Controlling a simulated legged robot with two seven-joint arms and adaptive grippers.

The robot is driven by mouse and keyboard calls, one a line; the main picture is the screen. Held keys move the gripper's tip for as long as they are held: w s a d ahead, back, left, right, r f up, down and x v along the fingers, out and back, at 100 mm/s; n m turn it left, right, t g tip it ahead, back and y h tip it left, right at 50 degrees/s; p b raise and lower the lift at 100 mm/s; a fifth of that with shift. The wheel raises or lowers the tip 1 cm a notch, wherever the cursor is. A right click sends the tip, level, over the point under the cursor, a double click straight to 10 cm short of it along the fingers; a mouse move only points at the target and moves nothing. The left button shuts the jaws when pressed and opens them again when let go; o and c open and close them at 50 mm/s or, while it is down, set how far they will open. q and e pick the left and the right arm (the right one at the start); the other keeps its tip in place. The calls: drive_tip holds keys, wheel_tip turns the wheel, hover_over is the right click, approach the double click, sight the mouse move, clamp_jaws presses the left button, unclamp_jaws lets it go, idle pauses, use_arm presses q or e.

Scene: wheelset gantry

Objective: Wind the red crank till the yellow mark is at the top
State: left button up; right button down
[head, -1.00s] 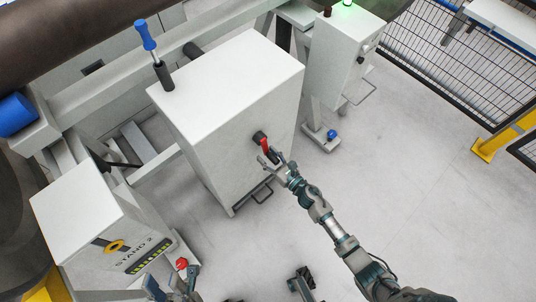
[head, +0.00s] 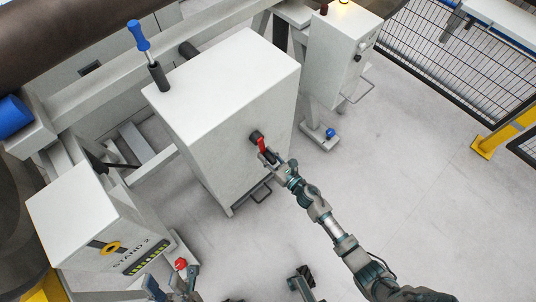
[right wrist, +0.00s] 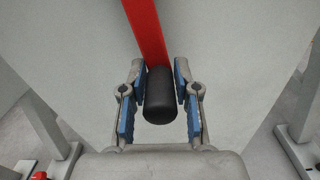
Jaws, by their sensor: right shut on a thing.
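The red crank (head: 262,146) sits on a dark hub on the front face of the white cabinet (head: 222,85). In the right wrist view its red arm (right wrist: 147,30) runs up from a black handle (right wrist: 160,97). My right gripper (head: 271,158) is shut on that handle, with blue-padded fingers on both sides of it in the right wrist view (right wrist: 160,90). My left gripper (head: 172,286) is open at the bottom edge, near a red knob (head: 181,264) by Stand 2; it is partly cut off. I cannot make out a yellow mark on the crank.
A blue-handled lever (head: 139,36) stands on the cabinet top. Stand 2 (head: 85,217) is at lower left. A control box (head: 338,45) with a lit amber lamp (head: 343,3) stands behind right. Black mesh fencing (head: 425,60) is at right. Floor (head: 420,170) right of my arm is clear.

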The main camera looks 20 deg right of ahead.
drive_tip(key=shift+s+a, duration=0.1)
drive_tip(key=shift+a, duration=0.2)
drive_tip(key=shift+s+a+r+m, duration=0.15)
drive_tip(key=shift+a+m, duration=0.15)
drive_tip(key=shift+a, duration=0.25)
drive_tip(key=c, duration=0.9)
unclamp_jaws()
drive_tip(key=shift+d, duration=0.15)
drive_tip(key=shift+s+d, duration=0.15)
drive_tip(key=shift+d, duration=0.05)
drive_tip(key=v, duration=1.1)
drive_tip(key=shift+s, duration=0.2)
